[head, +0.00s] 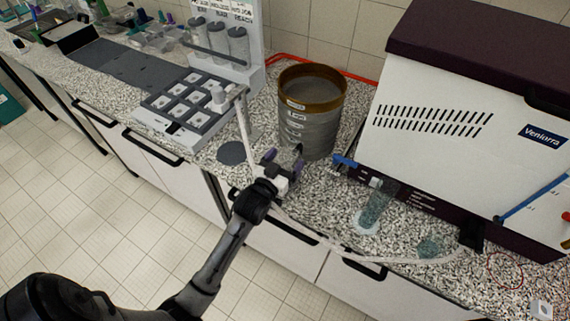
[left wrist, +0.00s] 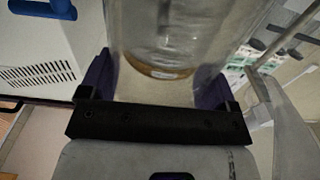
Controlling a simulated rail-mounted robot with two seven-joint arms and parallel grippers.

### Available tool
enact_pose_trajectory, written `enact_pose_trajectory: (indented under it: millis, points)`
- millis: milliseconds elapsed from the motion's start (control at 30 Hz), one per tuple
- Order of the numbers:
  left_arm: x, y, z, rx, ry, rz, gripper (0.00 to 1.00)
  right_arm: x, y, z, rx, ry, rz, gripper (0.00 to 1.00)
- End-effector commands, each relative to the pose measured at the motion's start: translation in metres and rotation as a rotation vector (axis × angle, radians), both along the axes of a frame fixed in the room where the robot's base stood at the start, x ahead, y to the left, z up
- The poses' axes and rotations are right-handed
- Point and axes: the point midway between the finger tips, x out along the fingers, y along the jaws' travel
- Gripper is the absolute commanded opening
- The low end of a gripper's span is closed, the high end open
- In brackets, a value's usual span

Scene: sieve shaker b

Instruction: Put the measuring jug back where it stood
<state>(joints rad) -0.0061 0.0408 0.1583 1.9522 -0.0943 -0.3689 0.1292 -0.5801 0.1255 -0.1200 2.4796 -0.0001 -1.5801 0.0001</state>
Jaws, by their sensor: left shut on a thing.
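My left gripper (head: 285,160) is shut on the measuring jug, just in front of the sieve stack (head: 311,105). In the left wrist view, the clear jug (left wrist: 165,35) stands between the purple fingers of the gripper (left wrist: 165,92), and a brass-coloured rim shows through it. In the head view the jug is hard to make out at the gripper. A flat dark grey disc (head: 232,153) lies on the speckled counter left of the gripper.
A white machine with a dark lid (head: 455,110) fills the right. A clear cylinder on a pale base (head: 375,207) stands before it, near a pale hose (head: 350,257). A grey tray of square wells (head: 185,100) is left.

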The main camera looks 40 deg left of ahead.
Motion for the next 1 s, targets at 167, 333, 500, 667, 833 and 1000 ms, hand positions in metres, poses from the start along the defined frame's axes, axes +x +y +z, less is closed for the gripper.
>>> enact_pose_trajectory:
  millis: [167, 333, 500, 667, 833, 1000]
  points:
    - [-0.0001, 0.0000, -0.0116, 0.000, -0.001, 0.000, 0.28, 0.0002, 0.0010, -0.0023, 0.003, -0.001, -0.002, 0.00]
    - [-0.0001, 0.0000, -0.0113, 0.000, -0.002, 0.000, 0.28, 0.0002, 0.0021, -0.0019, 0.007, 0.000, -0.005, 0.00]
    - [-0.0001, -0.0001, -0.0128, 0.000, -0.002, 0.000, 0.28, 0.0003, 0.0028, -0.0024, 0.010, -0.001, -0.006, 0.00]
    - [-0.0001, -0.0001, -0.0145, 0.000, -0.001, 0.000, 0.90, 0.0003, 0.0028, -0.0025, 0.010, -0.001, -0.006, 0.00]
    - [-0.0001, -0.0001, -0.0145, 0.000, -0.001, 0.000, 1.00, 0.0002, 0.0026, -0.0025, 0.008, -0.001, -0.006, 0.00]
    - [-0.0001, -0.0001, -0.0131, 0.000, -0.002, 0.000, 1.00, 0.0002, 0.0014, -0.0021, 0.005, 0.000, -0.003, 0.00]
